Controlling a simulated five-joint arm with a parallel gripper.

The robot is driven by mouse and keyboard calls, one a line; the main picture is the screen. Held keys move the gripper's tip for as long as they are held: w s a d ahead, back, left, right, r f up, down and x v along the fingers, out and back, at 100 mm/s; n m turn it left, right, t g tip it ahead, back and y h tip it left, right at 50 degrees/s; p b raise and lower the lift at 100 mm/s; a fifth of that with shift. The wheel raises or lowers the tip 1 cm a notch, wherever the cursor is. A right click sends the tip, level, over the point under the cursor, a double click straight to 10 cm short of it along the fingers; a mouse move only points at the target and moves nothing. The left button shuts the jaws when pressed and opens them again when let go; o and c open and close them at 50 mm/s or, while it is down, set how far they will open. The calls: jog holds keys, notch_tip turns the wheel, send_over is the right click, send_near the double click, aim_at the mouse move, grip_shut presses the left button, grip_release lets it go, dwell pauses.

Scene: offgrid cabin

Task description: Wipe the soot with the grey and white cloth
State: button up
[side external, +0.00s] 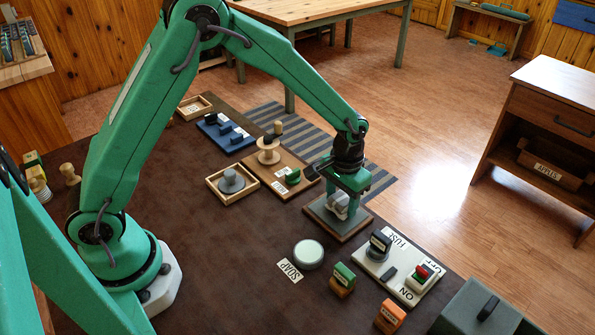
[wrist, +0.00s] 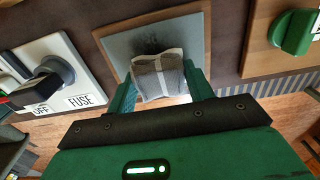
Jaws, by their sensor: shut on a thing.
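The grey and white cloth (wrist: 158,77) is bunched between the two fingers of my gripper (wrist: 163,90). In the side view my gripper (side external: 343,190) points down and holds the cloth (side external: 340,205) over a grey plate with a wooden border (side external: 322,221). The soot (wrist: 152,46) shows as a dark smudge on the grey plate (wrist: 122,45) in the wrist view, just beyond the cloth. The cloth hides part of the plate. I cannot tell whether the cloth touches the plate.
A white fuse panel (side external: 425,283) with a switch stands right of the plate. A round soap dish (side external: 308,254) and SOAP label (side external: 290,270) lie in front. A wooden board with a green knob (side external: 293,176) is left of the plate. Bare dark tabletop (side external: 215,265) lies nearer my base.

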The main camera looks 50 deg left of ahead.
aim_at(326, 219)
jog(key=shift+s+f, duration=0.1)
jog(key=shift+s, duration=0.45)
jog(key=shift+s, duration=0.15)
jog(key=shift+s, duration=0.9)
jog(key=shift+s, duration=0.1)
jog(key=shift+s, duration=0.9)
jog(key=shift+w, duration=0.2)
jog(key=shift+w, duration=1)
jog(key=shift+w, duration=0.2)
